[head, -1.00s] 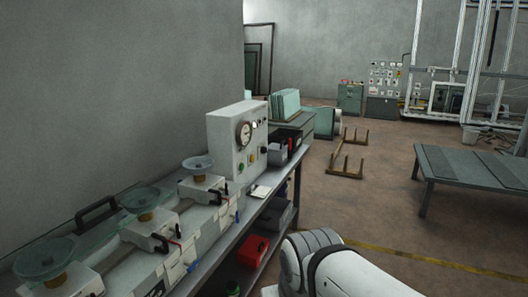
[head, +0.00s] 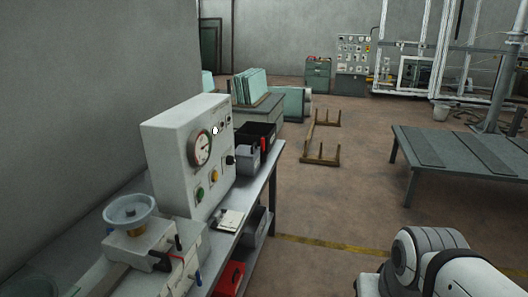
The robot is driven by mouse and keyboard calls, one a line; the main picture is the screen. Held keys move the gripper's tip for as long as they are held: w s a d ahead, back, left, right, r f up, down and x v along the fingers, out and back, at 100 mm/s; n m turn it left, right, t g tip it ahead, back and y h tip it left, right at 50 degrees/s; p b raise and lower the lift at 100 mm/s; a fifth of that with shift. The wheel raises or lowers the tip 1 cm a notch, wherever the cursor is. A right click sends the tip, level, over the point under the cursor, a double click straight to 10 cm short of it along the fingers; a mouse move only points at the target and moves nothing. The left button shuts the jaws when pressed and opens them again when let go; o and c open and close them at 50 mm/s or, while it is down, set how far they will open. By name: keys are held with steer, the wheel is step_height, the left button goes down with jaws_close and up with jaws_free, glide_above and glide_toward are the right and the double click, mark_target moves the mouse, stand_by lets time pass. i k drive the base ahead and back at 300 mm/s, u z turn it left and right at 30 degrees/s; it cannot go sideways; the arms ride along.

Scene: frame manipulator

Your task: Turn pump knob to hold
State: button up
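A pale control box (head: 180,135) stands on the bench at left centre in the head view, its front turned to the right. It carries a round dial gauge (head: 200,149), a small black knob (head: 230,160), a yellow button (head: 214,176) and a green button (head: 199,194). A small white round part (head: 215,131) shows right of the gauge. The black knob may be the pump knob; its labels and pointer are too small to read. My white arm link shows at the lower right, well apart from the box. My gripper is out of view.
The bench (head: 262,180) also holds a unit with a round dish (head: 130,209), a small white pad (head: 231,220) and dark bins (head: 246,155). A red bin (head: 230,278) sits below. The floor right of the bench is clear up to a grey table (head: 460,155).

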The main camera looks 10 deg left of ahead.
mark_target(230, 160)
steer(key=u, duration=0.15)
steer(key=i, duration=1.2)
steer(key=u, duration=0.7)
steer(key=k, duration=0.9)
steer(key=u, duration=0.15)
steer(key=i, duration=0.95)
steer(key=z, duration=0.05)
